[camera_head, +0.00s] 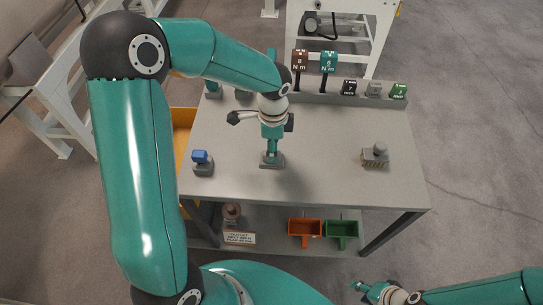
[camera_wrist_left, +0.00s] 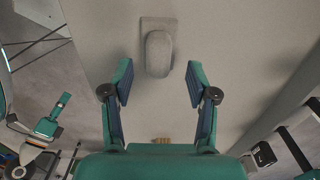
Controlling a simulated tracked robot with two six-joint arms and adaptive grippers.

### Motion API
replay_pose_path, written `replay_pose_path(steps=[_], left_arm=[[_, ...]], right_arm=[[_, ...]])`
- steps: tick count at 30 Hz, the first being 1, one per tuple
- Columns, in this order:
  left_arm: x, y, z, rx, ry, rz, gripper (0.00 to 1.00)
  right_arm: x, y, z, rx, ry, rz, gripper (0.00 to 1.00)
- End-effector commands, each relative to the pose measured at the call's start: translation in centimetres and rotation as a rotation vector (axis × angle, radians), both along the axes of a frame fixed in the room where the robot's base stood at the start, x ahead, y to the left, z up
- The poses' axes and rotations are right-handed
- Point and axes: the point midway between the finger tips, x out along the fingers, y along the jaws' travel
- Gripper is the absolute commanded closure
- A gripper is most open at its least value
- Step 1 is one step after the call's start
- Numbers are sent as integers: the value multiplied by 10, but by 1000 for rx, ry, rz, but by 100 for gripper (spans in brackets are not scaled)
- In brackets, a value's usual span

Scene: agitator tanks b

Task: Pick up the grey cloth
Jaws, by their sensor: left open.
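A grey rounded lump on a flat grey base, which I take to be the grey cloth (camera_wrist_left: 157,52), lies ahead of my left gripper (camera_wrist_left: 158,84) in the left wrist view. The fingers are open and apart, with the lump just beyond the tips and nothing between them. In the head view my left gripper (camera_head: 271,148) points down over the table; a grey base (camera_head: 272,163) shows below it, the rest hidden behind it. My right gripper (camera_head: 370,290) is low at the right, off the table's front; its finger state is unclear.
The grey table (camera_head: 325,180) carries a blue item on a grey base (camera_head: 202,158) at left and a brush (camera_head: 375,156) at right. A rack with labelled tools (camera_head: 328,68) lines the back edge. Orange (camera_head: 305,228) and green bins (camera_head: 342,230) stand on the lower shelf.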

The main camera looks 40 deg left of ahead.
Motion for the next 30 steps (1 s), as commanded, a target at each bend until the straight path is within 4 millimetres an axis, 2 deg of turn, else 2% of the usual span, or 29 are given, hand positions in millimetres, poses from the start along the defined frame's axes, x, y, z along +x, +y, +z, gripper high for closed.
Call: replay_pose_path(steps=[6, 15, 17, 26, 30], left_arm=[[-3, 1, -30, 0, 5, 2, 42], [-3, 1, -36, 0, 1, 1, 42], [-3, 1, -36, 0, 1, 1, 50], [-3, 1, -36, 0, 2, 1, 100], [-3, 1, -37, 0, 4, 1, 100]], right_arm=[[0, 0, 4, 0, 0, 0, 60], [0, 0, 4, 0, 0, 0, 60], [0, 0, 4, 0, 0, 0, 60], [0, 0, 4, 0, 0, 0, 60], [0, 0, 4, 0, 0, 0, 60]])
